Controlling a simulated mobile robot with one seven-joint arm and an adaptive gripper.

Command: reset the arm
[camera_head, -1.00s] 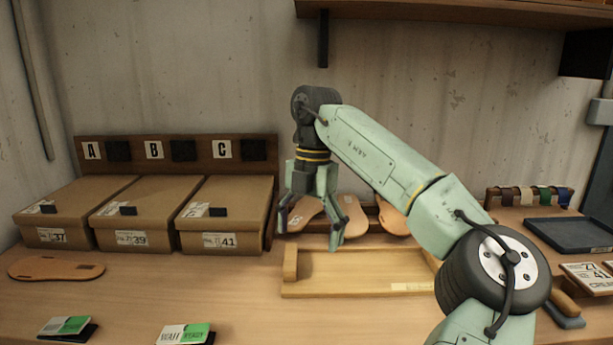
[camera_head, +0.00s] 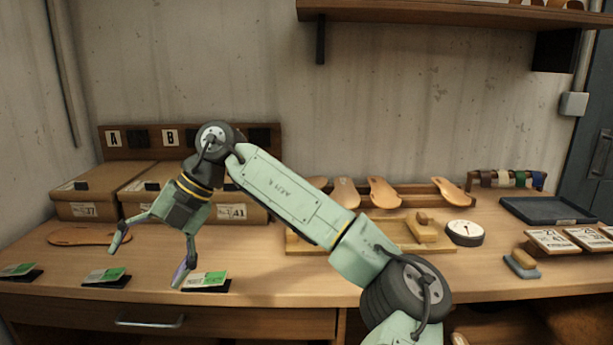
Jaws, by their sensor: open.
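My gripper (camera_head: 149,264) is open and empty, with its fingers spread and pointing down to the lower left. It hangs in front of the cardboard boxes, above the front left part of the workbench (camera_head: 300,279). One fingertip appears close to a green-and-white card (camera_head: 205,281); I cannot tell whether they touch. My forearm slopes from the gripper down to the right and hides parts of the boxes and of the wooden tray (camera_head: 304,245).
Boxes marked 37 (camera_head: 95,190) and 41 (camera_head: 233,212) stand at the back left. A sole (camera_head: 88,236) and more cards (camera_head: 104,277) lie in front. Several soles (camera_head: 384,192) stand in a rack, with a dial (camera_head: 464,233) and dark tray (camera_head: 546,210) further right.

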